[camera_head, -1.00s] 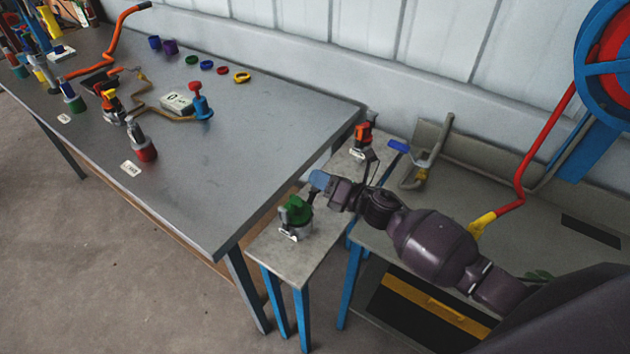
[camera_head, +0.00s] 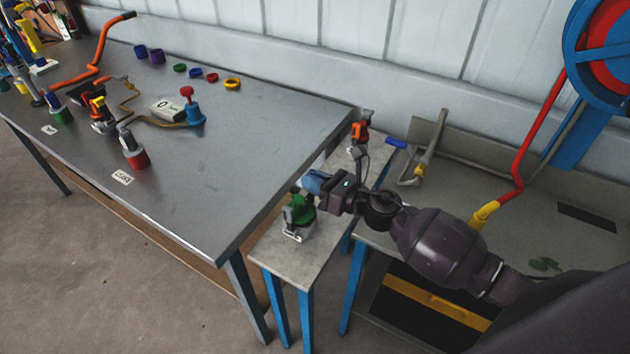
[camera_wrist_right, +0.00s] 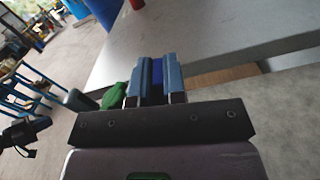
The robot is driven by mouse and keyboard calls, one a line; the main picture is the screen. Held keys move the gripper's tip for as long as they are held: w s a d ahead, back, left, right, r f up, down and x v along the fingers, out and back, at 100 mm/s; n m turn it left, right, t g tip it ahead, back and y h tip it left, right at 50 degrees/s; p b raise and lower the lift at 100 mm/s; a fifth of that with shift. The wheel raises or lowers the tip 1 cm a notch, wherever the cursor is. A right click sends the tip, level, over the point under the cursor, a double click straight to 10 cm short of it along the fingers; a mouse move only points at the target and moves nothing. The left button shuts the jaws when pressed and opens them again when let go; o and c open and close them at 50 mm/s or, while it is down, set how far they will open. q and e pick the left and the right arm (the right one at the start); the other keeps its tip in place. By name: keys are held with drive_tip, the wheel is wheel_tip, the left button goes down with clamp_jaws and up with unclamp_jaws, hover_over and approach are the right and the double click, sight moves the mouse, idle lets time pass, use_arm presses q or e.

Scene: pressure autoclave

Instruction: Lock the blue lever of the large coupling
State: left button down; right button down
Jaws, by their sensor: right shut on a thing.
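The large coupling (camera_head: 300,216), green on top with a grey-white base, stands on the narrow grey side table. It also shows as a green piece left of the fingers in the right wrist view (camera_wrist_right: 115,96). My right gripper (camera_head: 312,182) is just above the coupling, its light blue fingers pointing left. In the right wrist view the fingers (camera_wrist_right: 157,80) are closed around a dark blue piece (camera_wrist_right: 157,72), which looks like the blue lever. In the head view the fingers hide the lever, so its angle cannot be told. My left gripper is not in view.
A small orange-and-black fitting (camera_head: 361,130) stands at the back of the narrow table (camera_head: 277,247), behind my right wrist. The large metal table (camera_head: 220,185) is close on the left. A bench with a bent grey pipe (camera_head: 428,160) and red hose (camera_head: 535,130) is on the right.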

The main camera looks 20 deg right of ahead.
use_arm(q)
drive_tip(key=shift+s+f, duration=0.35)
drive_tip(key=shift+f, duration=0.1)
use_arm(e)
drive_tip(key=shift+s+a+r+n, duration=0.15)
drive_tip(key=shift+s+a+n, duration=0.35)
drive_tip(key=shift+n, duration=0.6)
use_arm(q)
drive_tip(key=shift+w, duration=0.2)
use_arm(e)
drive_tip(key=c, duration=1.2)
unclamp_jaws()
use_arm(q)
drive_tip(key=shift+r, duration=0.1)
